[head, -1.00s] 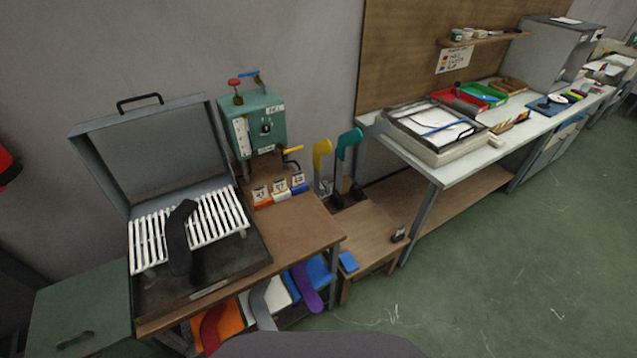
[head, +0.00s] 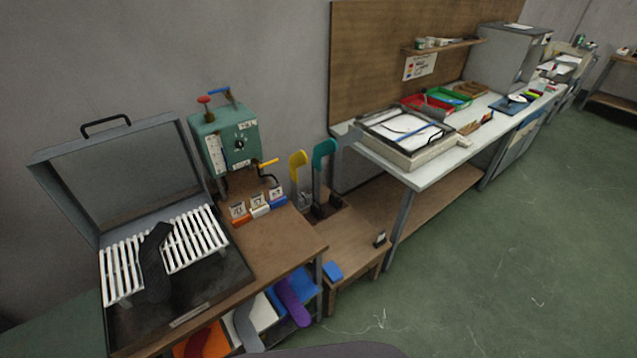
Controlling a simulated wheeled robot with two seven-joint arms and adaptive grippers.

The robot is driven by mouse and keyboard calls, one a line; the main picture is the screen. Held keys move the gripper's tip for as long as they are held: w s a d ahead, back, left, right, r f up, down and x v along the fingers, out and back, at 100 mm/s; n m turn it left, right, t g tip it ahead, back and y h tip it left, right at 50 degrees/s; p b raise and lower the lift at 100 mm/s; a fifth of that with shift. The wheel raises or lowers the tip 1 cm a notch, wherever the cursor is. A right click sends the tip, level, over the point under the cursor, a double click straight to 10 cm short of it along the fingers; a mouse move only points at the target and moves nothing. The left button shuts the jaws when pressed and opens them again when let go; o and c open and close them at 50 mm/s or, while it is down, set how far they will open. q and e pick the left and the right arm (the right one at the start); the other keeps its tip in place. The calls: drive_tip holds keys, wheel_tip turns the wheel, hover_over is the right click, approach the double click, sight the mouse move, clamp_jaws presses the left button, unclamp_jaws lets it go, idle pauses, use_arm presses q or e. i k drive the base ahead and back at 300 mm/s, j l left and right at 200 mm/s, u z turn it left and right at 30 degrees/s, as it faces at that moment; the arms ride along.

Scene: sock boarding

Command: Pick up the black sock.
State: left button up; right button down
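The black sock (head: 153,265) lies in the open grey case at the left of the head view. It is draped over the white slatted rack (head: 196,240), with its lower end on the dark base of the case (head: 210,285). The case lid stands open behind it, with a black handle on top. Neither of my grippers shows in the head view.
The case stands on a brown bench (head: 270,245) beside a green machine (head: 225,140) with levers. Yellow (head: 298,170) and teal (head: 324,155) foot-shaped boards stand to its right. A white-topped bench (head: 440,170) runs along the wall. Green floor (head: 470,270) is clear at the right.

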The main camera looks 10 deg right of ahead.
sight(158, 288)
drive_tip(key=u, duration=1.25)
